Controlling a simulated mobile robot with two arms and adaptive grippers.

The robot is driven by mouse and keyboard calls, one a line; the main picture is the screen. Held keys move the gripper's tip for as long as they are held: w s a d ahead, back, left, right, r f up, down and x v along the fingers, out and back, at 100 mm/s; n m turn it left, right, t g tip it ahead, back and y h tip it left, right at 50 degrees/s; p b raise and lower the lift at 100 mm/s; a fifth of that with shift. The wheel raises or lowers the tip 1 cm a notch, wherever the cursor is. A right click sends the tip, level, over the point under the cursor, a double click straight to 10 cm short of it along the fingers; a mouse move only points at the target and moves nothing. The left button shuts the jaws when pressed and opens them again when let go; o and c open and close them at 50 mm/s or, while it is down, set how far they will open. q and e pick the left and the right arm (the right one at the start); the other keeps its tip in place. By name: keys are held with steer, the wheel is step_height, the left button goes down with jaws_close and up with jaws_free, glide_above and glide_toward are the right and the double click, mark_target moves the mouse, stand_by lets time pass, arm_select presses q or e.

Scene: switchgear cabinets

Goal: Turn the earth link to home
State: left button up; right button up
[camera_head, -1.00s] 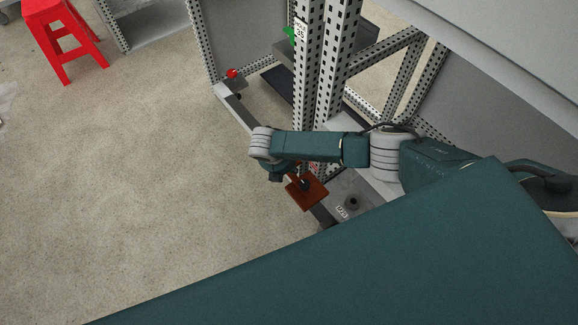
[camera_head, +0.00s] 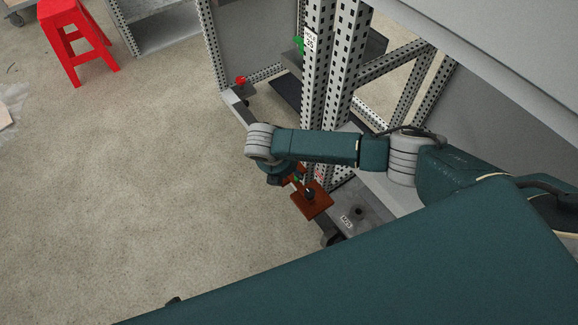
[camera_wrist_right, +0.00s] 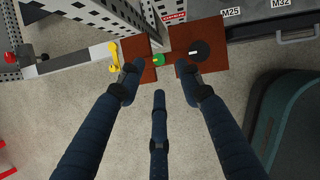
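No part is marked as the earth link, so I cannot tell which one it is. A red-brown plate (camera_head: 311,201) with a black knob (camera_head: 310,192) lies below my right wrist. In the right wrist view, a black round knob (camera_wrist_right: 199,50) with a white mark sits on one red-brown plate (camera_wrist_right: 186,66). A green knob (camera_wrist_right: 158,60) sits left of it, beside a second brown plate (camera_wrist_right: 138,47). My right gripper (camera_wrist_right: 163,80) is open, its fingers spread and empty just short of the plates. Its fingers hardly show in the head view. My left gripper is out of view.
Perforated frame posts (camera_head: 318,90) stand close behind my right arm. A yellow handle (camera_wrist_right: 115,54) and a red knob (camera_wrist_right: 12,57) lie along the grey bar to the left. A red stool (camera_head: 77,40) stands far off.

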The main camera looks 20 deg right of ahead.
steer(key=shift+v, duration=2.25)
